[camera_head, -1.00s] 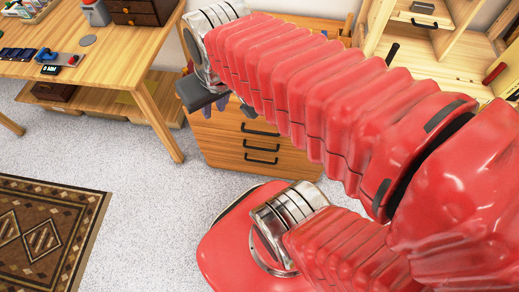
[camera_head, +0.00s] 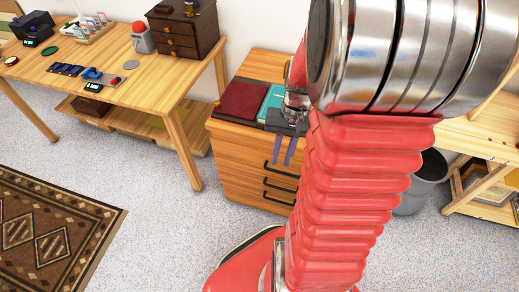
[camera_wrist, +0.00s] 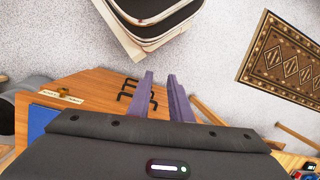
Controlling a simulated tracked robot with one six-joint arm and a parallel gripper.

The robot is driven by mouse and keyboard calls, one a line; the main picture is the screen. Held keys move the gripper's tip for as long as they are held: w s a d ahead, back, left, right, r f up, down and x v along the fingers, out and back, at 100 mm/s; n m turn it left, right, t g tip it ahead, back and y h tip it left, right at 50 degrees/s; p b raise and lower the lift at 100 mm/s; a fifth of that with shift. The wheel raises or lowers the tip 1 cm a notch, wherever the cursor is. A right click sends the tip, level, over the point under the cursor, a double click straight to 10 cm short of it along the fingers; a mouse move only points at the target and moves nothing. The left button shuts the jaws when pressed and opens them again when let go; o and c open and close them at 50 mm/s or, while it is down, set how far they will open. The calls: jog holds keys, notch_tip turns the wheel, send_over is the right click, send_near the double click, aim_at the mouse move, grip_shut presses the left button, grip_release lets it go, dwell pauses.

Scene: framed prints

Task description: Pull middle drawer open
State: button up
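A wooden drawer cabinet (camera_head: 232,160) stands on the floor beside the table, with black bar handles on its front. The middle handle (camera_head: 280,183) sits between the top and bottom handles, and all drawers look shut. My gripper (camera_head: 283,164) is in front of the cabinet near its top edge, with its purple fingers pointing down, above the middle handle in the picture. In the wrist view my gripper (camera_wrist: 160,74) has its two fingers apart with nothing between them. The cabinet front (camera_wrist: 95,110) and the handles (camera_wrist: 129,84) show beside and behind the fingers. Contact is not visible.
A red book (camera_head: 243,100) and a teal book (camera_head: 270,101) lie on the cabinet top. A wooden table (camera_head: 135,75) stands left, holding a dark small chest (camera_head: 182,38). A grey bin (camera_head: 425,180) is right. A patterned rug (camera_head: 50,235) lies left; open floor lies between.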

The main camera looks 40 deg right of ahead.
jog(key=s+d+f+m+y, duration=0.25)
jog(key=d+f, duration=0.25)
jog(key=f, duration=0.4)
jog(key=m+t, duration=1)
jog(key=t, duration=0.6)
send_near(280, 188)
jog(key=v, duration=0.3)
jog(key=shift+s+d, duration=0.2)
jog(key=shift+d, duration=0.1)
jog(key=shift+f+x, duration=0.15)
jog(key=shift+x, duration=3.3)
jog(key=shift+f+x, duration=0.15)
jog(key=shift+x, duration=3.35)
jog(key=shift+s+a, duration=0.1)
